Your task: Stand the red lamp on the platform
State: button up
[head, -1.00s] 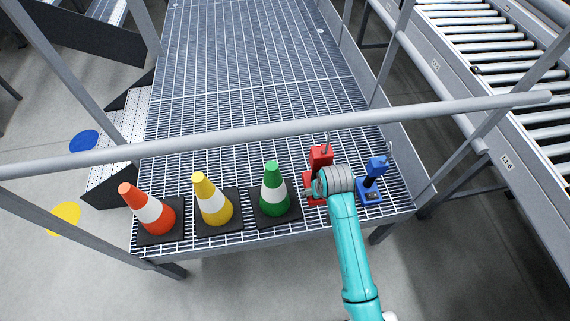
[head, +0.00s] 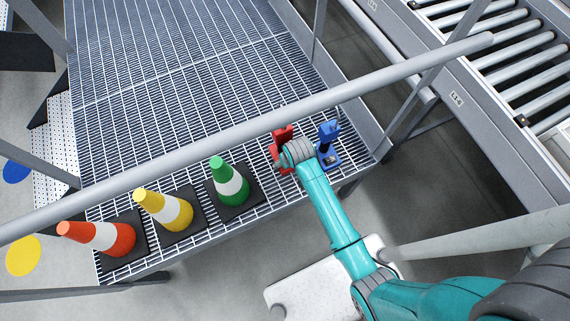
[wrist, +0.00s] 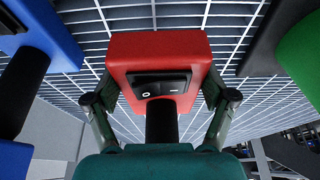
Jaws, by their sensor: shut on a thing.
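The red lamp (head: 282,134) is at the near right of the grated platform (head: 180,65), between the green cone and a blue lamp. Its red base with a black switch (wrist: 160,48) and its black stem show in the wrist view. My gripper (wrist: 162,105) is shut on the red lamp, with a finger at each side. In the head view my wrist covers the lamp's middle. The lamp looks about upright; I cannot tell whether its base touches the grating.
A blue lamp (head: 328,142) stands close to the right. Green (head: 228,182), yellow (head: 162,208) and orange (head: 98,237) cones stand in a row to the left. A grey rail (head: 240,128) crosses above the platform. A roller conveyor (head: 500,70) runs at the right.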

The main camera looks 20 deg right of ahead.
jog(key=shift+f, duration=2.4)
jog(key=shift+f, duration=0.1)
jog(key=o, duration=1.4)
jog(key=v, duration=1.2)
